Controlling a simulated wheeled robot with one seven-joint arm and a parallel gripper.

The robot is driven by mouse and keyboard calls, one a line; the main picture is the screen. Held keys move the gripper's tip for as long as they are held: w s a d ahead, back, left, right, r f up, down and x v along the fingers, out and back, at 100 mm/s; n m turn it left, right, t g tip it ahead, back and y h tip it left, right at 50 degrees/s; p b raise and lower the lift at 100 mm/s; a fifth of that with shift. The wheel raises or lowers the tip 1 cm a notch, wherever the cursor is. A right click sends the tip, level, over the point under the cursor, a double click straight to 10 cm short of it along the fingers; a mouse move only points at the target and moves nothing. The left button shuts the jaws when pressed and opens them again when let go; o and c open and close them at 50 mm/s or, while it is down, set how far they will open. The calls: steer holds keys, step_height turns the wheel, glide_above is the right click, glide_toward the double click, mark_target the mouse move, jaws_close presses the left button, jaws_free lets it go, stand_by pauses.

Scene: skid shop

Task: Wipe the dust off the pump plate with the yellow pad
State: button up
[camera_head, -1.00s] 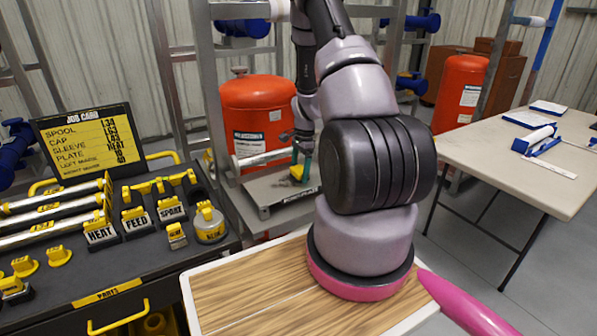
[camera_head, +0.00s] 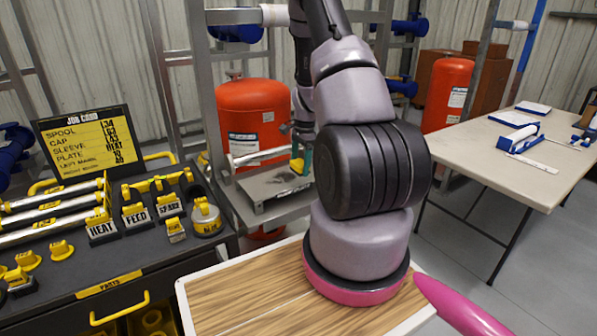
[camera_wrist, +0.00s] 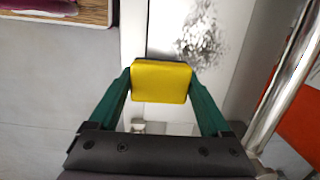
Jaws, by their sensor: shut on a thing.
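My gripper (camera_wrist: 160,82) is shut on the yellow pad (camera_wrist: 161,84), with a green finger on each side of it in the wrist view. In the head view the yellow pad (camera_head: 296,165) shows small between the fingers, above the pump plate (camera_head: 262,188). The pump plate also shows in the wrist view (camera_wrist: 238,75), pale and metallic. A patch of dark speckled dust (camera_wrist: 197,38) lies on it, just beyond and to the right of the pad. I cannot tell whether the pad touches the plate. My arm hides part of the plate's right side in the head view.
A metal pipe (camera_wrist: 290,75) runs along the plate's right side in the wrist view. Red tanks (camera_head: 253,115) stand behind the plate. A cart with labelled yellow-and-black parts (camera_head: 137,215) is at left. A table (camera_head: 505,165) stands at right.

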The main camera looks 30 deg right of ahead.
mark_target(299, 162)
steer(key=shift+r, duration=1.95)
